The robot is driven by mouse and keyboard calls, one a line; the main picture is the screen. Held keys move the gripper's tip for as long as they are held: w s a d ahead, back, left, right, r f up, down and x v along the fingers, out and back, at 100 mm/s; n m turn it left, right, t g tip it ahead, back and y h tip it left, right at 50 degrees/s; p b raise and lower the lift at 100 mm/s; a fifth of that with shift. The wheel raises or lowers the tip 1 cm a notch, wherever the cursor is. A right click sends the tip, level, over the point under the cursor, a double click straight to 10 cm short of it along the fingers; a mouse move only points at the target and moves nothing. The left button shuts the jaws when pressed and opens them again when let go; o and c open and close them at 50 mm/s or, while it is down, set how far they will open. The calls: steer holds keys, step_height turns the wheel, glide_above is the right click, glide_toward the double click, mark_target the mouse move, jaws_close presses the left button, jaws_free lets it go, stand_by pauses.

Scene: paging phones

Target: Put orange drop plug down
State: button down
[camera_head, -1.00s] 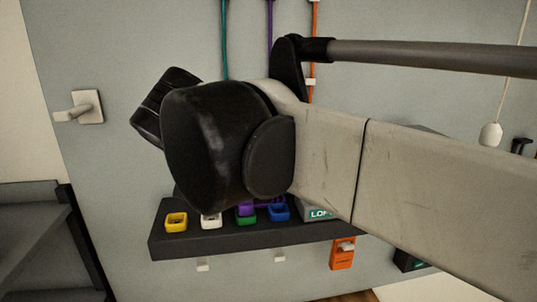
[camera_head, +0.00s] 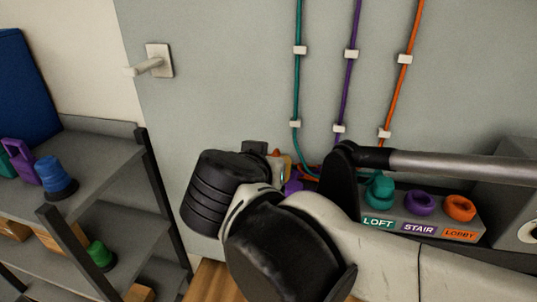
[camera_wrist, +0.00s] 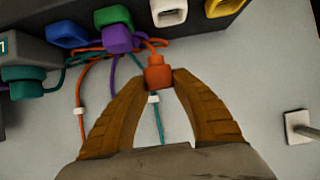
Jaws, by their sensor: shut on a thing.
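The orange drop plug (camera_wrist: 158,73), a small orange block on an orange cord, sits between the fingertips of my gripper (camera_wrist: 158,80) in the wrist view. My gripper is shut on it, in front of the grey wall. The green socket (camera_wrist: 114,17) has a purple plug (camera_wrist: 117,40) at it. The blue (camera_wrist: 67,29), white (camera_wrist: 168,11) and yellow (camera_wrist: 222,7) sockets are in the same row and look empty. In the head view my arm hides the gripper and most of the socket row.
A grey box (camera_head: 480,228) labelled LOFT, STAIR and LOBBY bears teal, purple and orange round pieces. Teal, purple and orange cords (camera_head: 398,85) run down the wall through white clips. A grey shelf (camera_head: 95,170) stands left. A lever handle (camera_head: 150,65) juts from the wall.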

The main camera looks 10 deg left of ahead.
steer(key=a+f, duration=0.1)
steer(key=w+a+f, duration=0.1)
steer(key=shift+a, duration=0.35)
step_height(320, 180, down, 4)
steer(key=shift+a+p, duration=0.1)
steer(key=shift+p, duration=0.5)
steer(key=shift+f+b, duration=0.35)
steer(key=shift+b, duration=0.05)
steer(key=c, duration=1.2)
jaws_free()
steer(key=shift+o, duration=0.3)
steer(key=shift+r, duration=0.1)
steer(key=shift+r, duration=0.1)
